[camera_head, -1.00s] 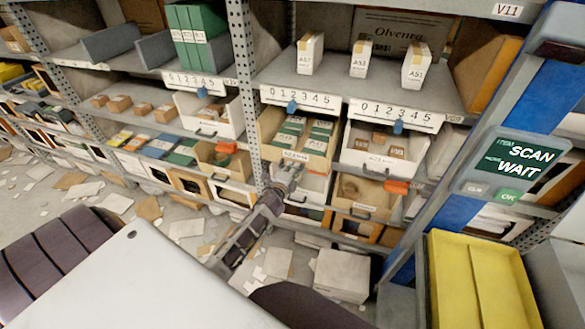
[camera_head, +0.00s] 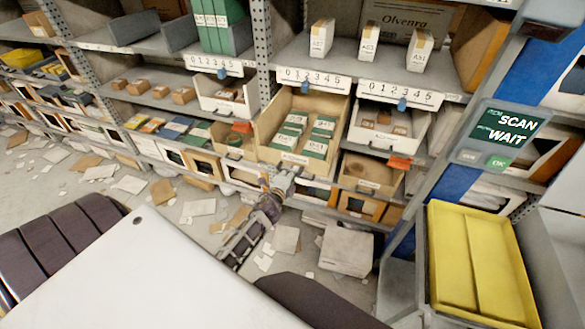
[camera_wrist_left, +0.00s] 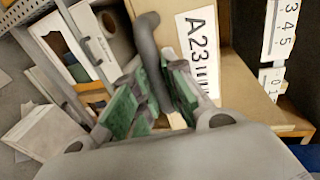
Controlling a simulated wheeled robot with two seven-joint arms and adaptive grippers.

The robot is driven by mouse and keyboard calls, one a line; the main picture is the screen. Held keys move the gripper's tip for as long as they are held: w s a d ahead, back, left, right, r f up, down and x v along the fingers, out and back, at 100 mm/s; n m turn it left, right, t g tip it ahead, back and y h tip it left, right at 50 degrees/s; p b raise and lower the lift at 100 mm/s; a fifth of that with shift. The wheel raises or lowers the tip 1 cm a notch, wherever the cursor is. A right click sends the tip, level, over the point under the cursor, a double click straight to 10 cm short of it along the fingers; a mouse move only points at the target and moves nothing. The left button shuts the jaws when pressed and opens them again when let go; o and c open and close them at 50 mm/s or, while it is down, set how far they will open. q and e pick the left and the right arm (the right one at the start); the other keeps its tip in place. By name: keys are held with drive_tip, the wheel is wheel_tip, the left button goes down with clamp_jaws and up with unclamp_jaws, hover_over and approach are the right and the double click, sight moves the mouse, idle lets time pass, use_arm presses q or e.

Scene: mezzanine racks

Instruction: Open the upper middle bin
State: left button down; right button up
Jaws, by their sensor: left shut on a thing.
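The upper middle bin (camera_head: 272,155) is a tan box holding several green-and-white packs (camera_head: 291,131). In the head view it sticks well out of the rack, with its top open and its front towards me. In the left wrist view, the gripper's green-padded fingers (camera_wrist_left: 153,95) are shut around a dark grey curved handle (camera_wrist_left: 147,35). The handle is beside the bin's front (camera_wrist_left: 232,75), which bears an A23 label. My right gripper is out of view.
A white bin (camera_head: 388,133) stands to the right and another (camera_head: 225,98) to the left, with lower bins beneath. Small boxes stand on the shelf (camera_head: 340,72) above. A yellow tray (camera_head: 437,262) is at the right. Paper and cartons litter the floor.

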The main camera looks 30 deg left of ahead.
use_arm(q)
drive_tip(key=shift+v, duration=0.95)
drive_tip(key=shift+f, duration=0.25)
drive_tip(key=c, duration=1.5)
unclamp_jaws()
drive_tip(key=shift+o, duration=0.2)
drive_tip(key=v, duration=1.2)
drive_tip(key=shift+r+n, duration=0.1)
drive_tip(key=shift+n, duration=0.2)
